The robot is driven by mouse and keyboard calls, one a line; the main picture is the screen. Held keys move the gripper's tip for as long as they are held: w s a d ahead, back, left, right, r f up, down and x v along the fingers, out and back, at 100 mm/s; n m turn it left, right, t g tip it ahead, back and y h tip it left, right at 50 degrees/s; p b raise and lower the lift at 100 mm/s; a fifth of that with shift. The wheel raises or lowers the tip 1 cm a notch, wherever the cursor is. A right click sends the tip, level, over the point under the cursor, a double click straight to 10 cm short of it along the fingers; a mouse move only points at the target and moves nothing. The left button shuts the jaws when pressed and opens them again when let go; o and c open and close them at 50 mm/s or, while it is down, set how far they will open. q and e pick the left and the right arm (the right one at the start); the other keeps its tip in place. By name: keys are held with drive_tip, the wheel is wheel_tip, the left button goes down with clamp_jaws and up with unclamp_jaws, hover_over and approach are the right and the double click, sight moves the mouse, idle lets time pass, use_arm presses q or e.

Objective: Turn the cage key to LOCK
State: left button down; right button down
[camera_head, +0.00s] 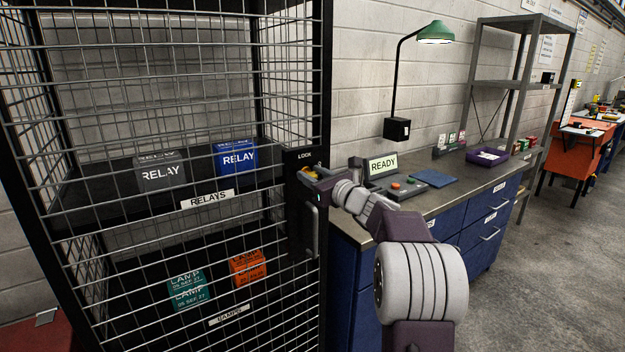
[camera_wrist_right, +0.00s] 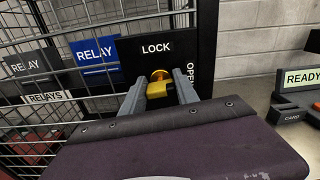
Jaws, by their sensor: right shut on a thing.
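The wire cage (camera_head: 170,130) stands at the left with its mesh door closed. A black lock plate (camera_head: 300,158) on its right frame reads LOCK at the top; in the right wrist view the plate (camera_wrist_right: 135,52) also reads OPEN down its right side. The yellow cage key (camera_wrist_right: 160,88) sits in the plate below the word LOCK. My right gripper (camera_wrist_right: 160,90) is shut on the key, with one finger on each side of it. In the head view my right gripper (camera_head: 310,175) reaches the plate and mostly hides the key. My left gripper is not in view.
A door handle (camera_head: 314,232) hangs just below the gripper. Relay boxes (camera_head: 236,158) and lamp boxes (camera_head: 190,290) sit on the cage shelves. A workbench (camera_head: 440,200) at the right holds a console reading READY (camera_head: 383,165), a blue folder and a purple tray (camera_head: 487,156).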

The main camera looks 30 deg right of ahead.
drive_tip(key=n+b, duration=0.1)
drive_tip(key=b, duration=0.1)
drive_tip(key=n+b, duration=0.1)
drive_tip(key=n, duration=0.1)
drive_tip(key=n+b, duration=0.2)
drive_tip(key=shift+a+f+b, duration=0.1)
drive_tip(key=shift+f+b, duration=0.25)
drive_tip(key=n+b, duration=0.2)
drive_tip(key=n, duration=0.1)
drive_tip(key=n+b, duration=0.3)
drive_tip(key=n, duration=0.1)
drive_tip(key=shift+a+b, duration=0.1)
drive_tip(key=shift+b, duration=0.2)
drive_tip(key=n+b, duration=0.2)
drive_tip(key=n, duration=0.2)
drive_tip(key=shift+n, duration=0.6)
drive_tip(key=c, duration=0.9)
unclamp_jaws()
